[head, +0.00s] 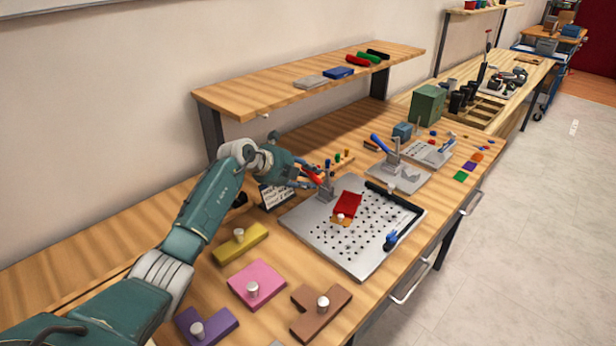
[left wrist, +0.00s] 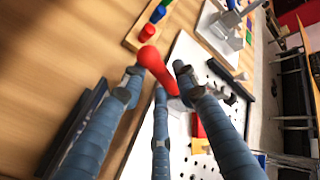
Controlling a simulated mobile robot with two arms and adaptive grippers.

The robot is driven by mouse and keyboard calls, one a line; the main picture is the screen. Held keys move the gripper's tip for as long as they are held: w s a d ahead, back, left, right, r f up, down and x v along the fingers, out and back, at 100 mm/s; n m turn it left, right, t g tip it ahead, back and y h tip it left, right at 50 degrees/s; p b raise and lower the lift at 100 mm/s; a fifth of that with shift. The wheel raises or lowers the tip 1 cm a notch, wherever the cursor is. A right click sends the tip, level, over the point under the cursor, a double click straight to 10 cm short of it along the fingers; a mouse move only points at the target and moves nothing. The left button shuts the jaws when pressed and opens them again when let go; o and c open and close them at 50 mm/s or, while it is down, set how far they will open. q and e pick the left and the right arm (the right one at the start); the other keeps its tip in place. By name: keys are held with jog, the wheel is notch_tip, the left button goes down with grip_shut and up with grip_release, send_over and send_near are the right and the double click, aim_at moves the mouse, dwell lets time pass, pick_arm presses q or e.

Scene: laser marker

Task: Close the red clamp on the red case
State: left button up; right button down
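The red clamp (head: 313,178) stands on the perforated metal plate (head: 350,256), its red handle slanting up toward my left gripper. The red case (head: 347,204) lies on that plate just right of the clamp, with an orange piece and a pale knob at its near end. My left gripper (head: 303,176) is at the handle. In the left wrist view the fingers (left wrist: 158,78) are spread, with the red handle (left wrist: 155,66) between them; contact is unclear. The red case shows partly behind a finger (left wrist: 199,127). My right gripper is not in view.
A black bar (head: 394,196) and a blue-ended tool (head: 390,241) lie on the plate's right side. A blue-handled clamp (head: 383,145) stands behind. Yellow, pink, purple and brown knobbed blocks (head: 257,280) lie in front. A wooden shelf (head: 310,85) overhangs the back.

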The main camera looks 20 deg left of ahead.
pick_arm(q)
grip_shut()
jog(key=p, duration=0.1)
jog(key=r+m+y+p, duration=0.1)
jog(key=p, duration=0.1)
jog(key=y+p, duration=0.1)
jog(key=shift+s+d+r+t, duration=0.25)
jog(key=shift+d+r+t, duration=0.05)
jog(key=shift+d+r, duration=0.1)
jog(key=shift+d+f+m+y, duration=0.15)
jog(key=shift+m+y, duration=0.15)
jog(key=shift+m, duration=0.2)
jog(key=shift+d+t, duration=0.2)
jog(key=shift+t, duration=0.1)
jog(key=shift+d+m+y, duration=0.1)
jog(key=shift+m+y, duration=0.3)
jog(key=shift+y, duration=0.2)
jog(key=o, duration=0.6)
grip_release()
jog(key=shift+c, duration=0.2)
jog(key=shift+s+r, duration=0.1)
jog(key=shift+r, duration=0.1)
jog(key=v, duration=1.2)
